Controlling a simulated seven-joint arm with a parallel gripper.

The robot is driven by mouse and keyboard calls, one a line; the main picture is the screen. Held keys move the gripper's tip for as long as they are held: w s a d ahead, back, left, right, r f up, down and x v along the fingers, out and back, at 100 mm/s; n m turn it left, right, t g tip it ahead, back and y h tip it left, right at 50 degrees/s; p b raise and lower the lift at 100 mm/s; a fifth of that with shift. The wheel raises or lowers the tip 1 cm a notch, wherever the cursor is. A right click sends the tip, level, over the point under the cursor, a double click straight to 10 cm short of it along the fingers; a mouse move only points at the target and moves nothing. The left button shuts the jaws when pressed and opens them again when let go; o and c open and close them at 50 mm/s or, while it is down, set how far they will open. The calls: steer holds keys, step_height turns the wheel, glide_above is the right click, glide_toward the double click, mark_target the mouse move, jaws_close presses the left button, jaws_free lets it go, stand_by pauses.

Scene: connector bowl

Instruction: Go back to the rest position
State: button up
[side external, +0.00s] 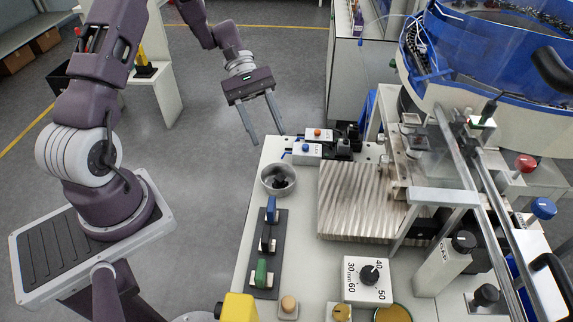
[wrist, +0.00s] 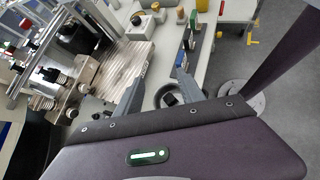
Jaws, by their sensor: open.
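My gripper (side external: 263,124) is open and empty. In the side external view it hangs over the grey floor, just beyond the far left corner of the white worktable (side external: 243,268). Its two long grey fingers are well apart and touch nothing. In the wrist view the gripper (wrist: 150,80) shows its fingers pointing towards the table. A small metal bowl (side external: 278,180) stands near the table's left edge with a dark object (side external: 281,183) inside. The bowl (wrist: 160,88) also shows between the fingers in the wrist view, partly hidden by the gripper body.
A dark rack (side external: 265,245) with blue and green connector pieces stands near the bowl. A ridged metal plate (side external: 350,200) lies mid-table. A large blue-rimmed feeder (side external: 490,60) and metal rails rise at the right. A timer box (side external: 368,280) sits in front. The floor around my gripper is clear.

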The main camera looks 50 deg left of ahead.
steer(key=s+d+r+m+t+y, duration=0.1)
steer(key=s+d+r+m+y, duration=0.25)
steer(key=r, duration=0.25)
steer(key=s+d+r+m+y, duration=0.2)
steer(key=s+r+m+y, duration=0.15)
steer(key=r, duration=0.35)
steer(key=s+r+m+t+y, duration=0.1)
steer(key=s+r+m+t, duration=0.1)
steer(key=s, duration=0.3)
steer(key=s+d+r+m+t+y, duration=0.1)
steer(key=s+r+m+t+y, duration=0.1)
steer(key=s, duration=0.4)
steer(key=r+m+t, duration=0.1)
steer(key=m+t, duration=0.1)
steer(key=shift+s+m+t, duration=0.2)
steer(key=shift+m+t, duration=0.1)
steer(key=shift+m, duration=0.1)
